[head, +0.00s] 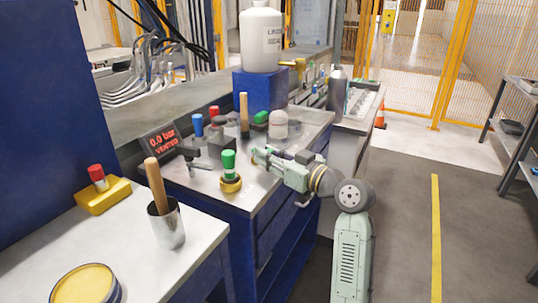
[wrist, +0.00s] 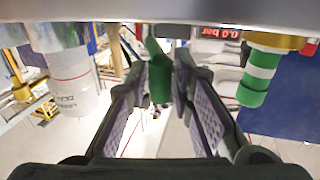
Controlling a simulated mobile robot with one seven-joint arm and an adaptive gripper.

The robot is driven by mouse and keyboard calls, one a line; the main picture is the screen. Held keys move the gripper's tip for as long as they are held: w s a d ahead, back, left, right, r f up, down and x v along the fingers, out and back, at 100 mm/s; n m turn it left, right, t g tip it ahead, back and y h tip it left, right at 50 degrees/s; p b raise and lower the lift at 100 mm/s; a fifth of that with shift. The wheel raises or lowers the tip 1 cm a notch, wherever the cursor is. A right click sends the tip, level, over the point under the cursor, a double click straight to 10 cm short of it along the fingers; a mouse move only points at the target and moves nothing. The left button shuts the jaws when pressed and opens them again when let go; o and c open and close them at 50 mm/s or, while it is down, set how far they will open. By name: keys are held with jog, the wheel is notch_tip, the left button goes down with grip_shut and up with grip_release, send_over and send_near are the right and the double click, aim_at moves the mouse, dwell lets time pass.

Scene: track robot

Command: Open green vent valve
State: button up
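A green handle (head: 262,117) lies low on the workbench behind my gripper. A green-topped knob (head: 229,162) with a white band and yellow base stands left of my gripper; it also shows at the right of the wrist view (wrist: 258,78). I cannot tell for sure which is the vent valve. My gripper (head: 260,158) is low over the bench, pointing left. In the wrist view my gripper (wrist: 160,88) has its fingers apart, with a green piece (wrist: 159,80) seen between the tips. Whether they touch it is unclear.
A display (head: 163,141) reads "0.0 bar VENTED". A blue knob (head: 197,125), red knob (head: 214,113), wooden handle (head: 244,112) and pale domed jar (head: 278,124) crowd the bench. A white bottle (head: 261,40) stands on a blue block (head: 262,88).

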grip_shut()
dwell(0.6)
jog(key=shift+s+a+r+m+t+h, duration=0.15)
jog(key=shift+a+m+t+h, duration=0.15)
jog(key=shift+m+t+h, duration=0.35)
jog(key=shift+s+a+f+m+t+h, duration=0.15)
jog(key=shift+a+m+t+h, duration=0.15)
jog(key=shift+m+t+h, duration=0.35)
jog(key=shift+s+a+r+m+t+h, duration=0.15)
jog(key=shift+a+m+t+h, duration=0.2)
jog(key=shift+h, duration=0.45)
jog(key=shift+s+a+m+t+h+p, duration=0.1)
jog(key=shift+a+m+t+h+p, duration=0.1)
jog(key=shift+m+t+h+p, duration=0.4)
jog(key=shift+a+m+t+h+p, duration=0.2)
jog(key=shift+m+h, duration=0.45)
jog(key=shift+h, duration=0.45)
jog(key=shift+o, duration=2)
grip_release()
